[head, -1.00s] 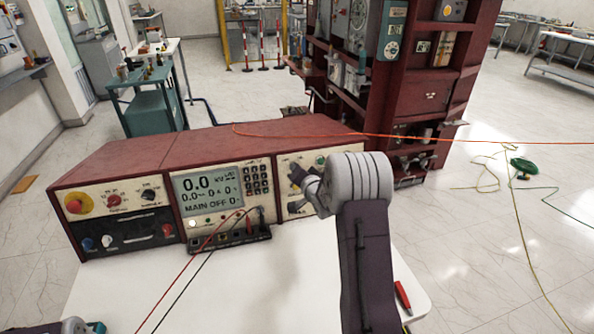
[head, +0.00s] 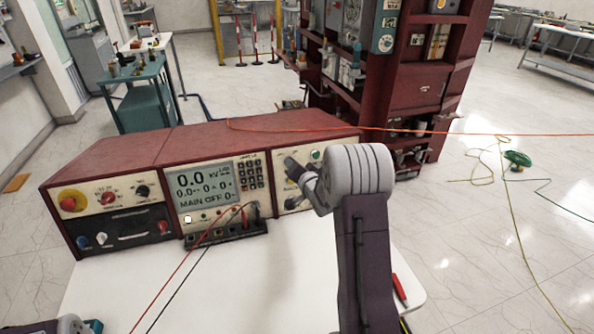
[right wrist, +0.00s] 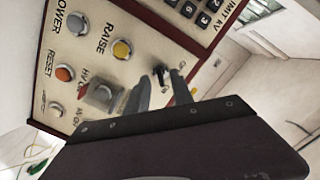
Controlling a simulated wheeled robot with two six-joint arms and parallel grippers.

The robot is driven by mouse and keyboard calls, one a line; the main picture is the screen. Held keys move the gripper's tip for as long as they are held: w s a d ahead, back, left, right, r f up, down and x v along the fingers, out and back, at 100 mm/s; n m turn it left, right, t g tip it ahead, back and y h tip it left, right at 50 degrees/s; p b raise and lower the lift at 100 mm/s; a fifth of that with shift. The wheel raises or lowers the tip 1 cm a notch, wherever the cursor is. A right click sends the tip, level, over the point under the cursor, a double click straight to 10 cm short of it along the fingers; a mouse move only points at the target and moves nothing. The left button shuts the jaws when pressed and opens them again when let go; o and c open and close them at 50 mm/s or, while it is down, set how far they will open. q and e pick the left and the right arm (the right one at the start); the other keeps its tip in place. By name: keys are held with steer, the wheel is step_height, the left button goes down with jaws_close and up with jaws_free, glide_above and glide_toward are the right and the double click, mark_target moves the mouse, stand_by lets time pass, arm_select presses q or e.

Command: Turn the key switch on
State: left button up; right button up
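The key switch (right wrist: 160,74) is a small black key on the cream panel, between small labels, in the right wrist view. My right gripper (right wrist: 162,88) has its two grey fingers apart, with their tips close to the key. I cannot tell whether they touch it. In the head view my right gripper (head: 291,164) is at the right-hand panel of the red console (head: 255,135), and hides the key there. The console display (head: 204,186) reads 0.0 and MAIN OFF. Of my left arm only a piece shows at the bottom left corner; its fingers are not in view.
The right wrist view shows a yellow RAISE button (right wrist: 121,49), an orange RESET button (right wrist: 65,74) and a clear-covered button (right wrist: 102,95) beside the key. Red and black leads run over the white table (head: 270,275). A red marker-like object (head: 400,290) lies at its right edge.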

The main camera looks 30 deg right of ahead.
steer(key=v, duration=0.7)
steer(key=shift+s, duration=0.2)
steer(key=shift+r, duration=0.1)
steer(key=w+a+r+n+y+p, duration=0.1)
steer(key=a+r+n+y+p, duration=0.2)
steer(key=a, duration=0.4)
steer(key=a+r+p, duration=0.2)
steer(key=a+r, duration=0.3)
steer(key=a, duration=0.2)
steer(key=s+a+f+n+g, duration=0.2)
steer(key=s+f+n+g, duration=0.2)
steer(key=s, duration=0.8)
steer(key=s+a+f+n+g+p, duration=0.1)
steer(key=s+f+n+g, duration=0.3)
steer(key=s+f+g, duration=0.5)
steer(key=s+a+f, duration=0.1)
steer(key=s, duration=0.3)
steer(key=shift+a+p, duration=0.2)
steer(key=shift+p, duration=0.1)
